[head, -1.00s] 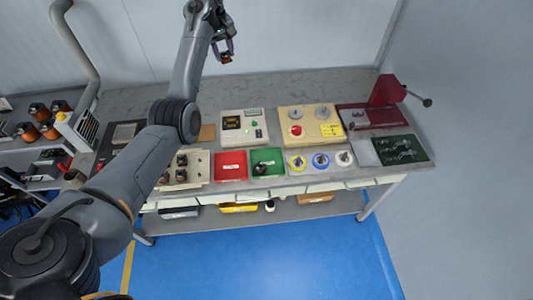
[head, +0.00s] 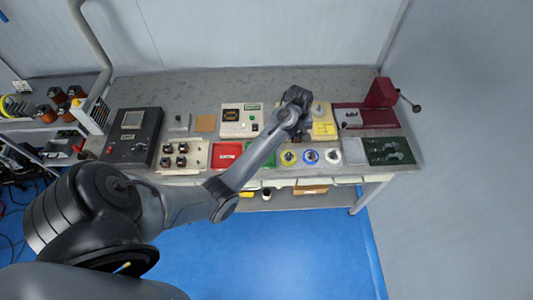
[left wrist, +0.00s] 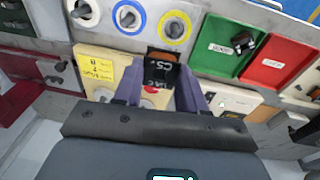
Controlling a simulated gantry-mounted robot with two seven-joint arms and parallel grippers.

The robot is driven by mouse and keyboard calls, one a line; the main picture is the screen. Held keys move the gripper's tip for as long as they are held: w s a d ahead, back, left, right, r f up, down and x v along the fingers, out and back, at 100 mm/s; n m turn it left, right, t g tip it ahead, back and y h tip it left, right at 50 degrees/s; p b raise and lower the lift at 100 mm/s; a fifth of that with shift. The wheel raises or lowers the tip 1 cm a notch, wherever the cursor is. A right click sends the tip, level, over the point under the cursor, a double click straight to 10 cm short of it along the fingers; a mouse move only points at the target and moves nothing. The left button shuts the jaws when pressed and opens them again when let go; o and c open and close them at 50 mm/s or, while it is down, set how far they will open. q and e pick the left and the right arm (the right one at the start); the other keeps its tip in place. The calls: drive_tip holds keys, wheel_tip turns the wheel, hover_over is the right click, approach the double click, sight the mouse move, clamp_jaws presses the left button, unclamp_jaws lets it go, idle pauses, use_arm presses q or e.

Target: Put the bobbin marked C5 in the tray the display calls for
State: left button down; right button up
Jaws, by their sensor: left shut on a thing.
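My left gripper (head: 297,98) hangs over the yellow panel in the head view. In the left wrist view, the left gripper (left wrist: 158,82) is shut on the dark bobbin marked C5 (left wrist: 161,68). The head view hides this bobbin behind the gripper. The red tray (head: 227,156) shows in the head view, and the green tray (head: 267,158) is partly covered by my arm. In the left wrist view, the green tray (left wrist: 216,62) holds a dark bobbin (left wrist: 243,45). The display (head: 241,115) is lit, but its text is too small to read. My right gripper is out of view.
The yellow panel (head: 324,111) has knobs and a yellow note. Yellow, blue and white round holders (head: 311,156) stand before it. A rack of several bobbins (head: 182,157) stands left of the red tray. A maroon press (head: 381,95) stands at the bench's right.

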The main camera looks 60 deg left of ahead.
use_arm(q)
drive_tip(key=s+f, duration=0.4)
drive_tip(key=s+a+f, duration=0.1)
drive_tip(key=a+f, duration=0.1)
drive_tip(key=a, duration=0.1)
drive_tip(key=a+f, duration=0.2)
drive_tip(key=a, duration=0.1)
drive_tip(key=s+a+f, duration=0.1)
drive_tip(key=a+f, duration=0.2)
drive_tip(key=a, duration=0.1)
drive_tip(key=shift+s, duration=0.3)
drive_tip(key=shift+f, duration=2)
drive_tip(key=shift+f, duration=0.1)
drive_tip(key=c, duration=0.9)
unclamp_jaws()
drive_tip(key=shift+c, duration=0.2)
drive_tip(key=o, duration=0.3)
drive_tip(key=shift+s, duration=0.15)
